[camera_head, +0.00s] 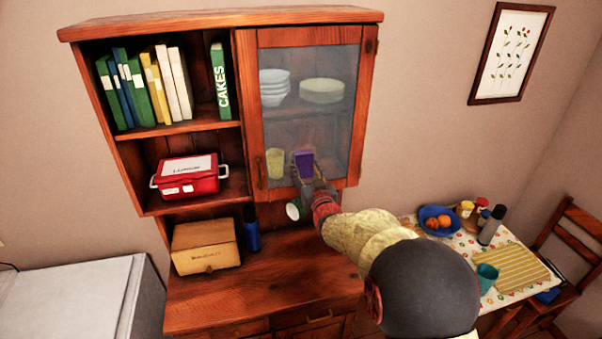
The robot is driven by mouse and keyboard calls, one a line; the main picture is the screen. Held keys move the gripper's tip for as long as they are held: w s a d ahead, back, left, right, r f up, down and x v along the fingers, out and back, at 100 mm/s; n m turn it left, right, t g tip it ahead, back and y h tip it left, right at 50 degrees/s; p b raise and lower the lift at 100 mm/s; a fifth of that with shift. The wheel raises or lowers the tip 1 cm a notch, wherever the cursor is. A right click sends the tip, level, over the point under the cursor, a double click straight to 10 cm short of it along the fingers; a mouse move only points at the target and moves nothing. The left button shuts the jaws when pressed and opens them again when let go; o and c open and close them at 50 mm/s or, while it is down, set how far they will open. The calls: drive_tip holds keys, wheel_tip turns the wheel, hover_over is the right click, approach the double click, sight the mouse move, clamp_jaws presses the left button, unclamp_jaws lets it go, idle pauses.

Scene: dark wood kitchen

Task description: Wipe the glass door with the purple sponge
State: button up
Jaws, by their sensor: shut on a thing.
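The glass door (333,125) is the wood-framed right door of the upper cabinet, and it is shut. The purple sponge (303,163) is in front of the lower middle of its pane. My gripper (311,178) is shut on the sponge from below right. The sponge appears to be at or very near the glass; I cannot tell if it touches. My arm reaches up from the lower right and hides part of the counter.
Behind the glass are stacked bowls (274,86), plates (321,90) and a yellow cup (275,163). A green-and-white cup (294,209) is below the door. A blue bottle (252,229) and wooden box (206,246) stand on the counter. A table with dishes is right.

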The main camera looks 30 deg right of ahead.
sight(302, 159)
drive_tip(key=shift+s+d+b, duration=0.3)
drive_tip(key=shift+d, duration=0.65)
drive_tip(key=shift+s+d+b, duration=0.25)
drive_tip(key=shift+d+b, duration=0.1)
drive_tip(key=shift+d, duration=0.65)
drive_tip(key=shift+s+d+b, duration=0.3)
drive_tip(key=shift+d, duration=0.65)
drive_tip(key=shift+w+r, duration=0.1)
drive_tip(key=shift+r, duration=0.75)
drive_tip(key=w+a+b, duration=0.1)
drive_tip(key=a+b, duration=0.5)
drive_tip(key=a, duration=0.1)
drive_tip(key=w+a+b, duration=0.1)
drive_tip(key=a+b, duration=0.2)
drive_tip(key=shift+w+a+f, duration=0.1)
drive_tip(key=shift+w+a, duration=0.05)
drive_tip(key=shift+w, duration=0.2)
drive_tip(key=shift+w+r, duration=0.1)
drive_tip(key=shift+r, duration=0.75)
drive_tip(key=shift+s+d+b, duration=0.3)
drive_tip(key=shift+d+b, duration=0.05)
drive_tip(key=shift+d, duration=0.6)
drive_tip(key=shift+s+d+b, duration=0.25)
drive_tip(key=shift+d+b, duration=0.05)
drive_tip(key=shift+d, duration=0.6)
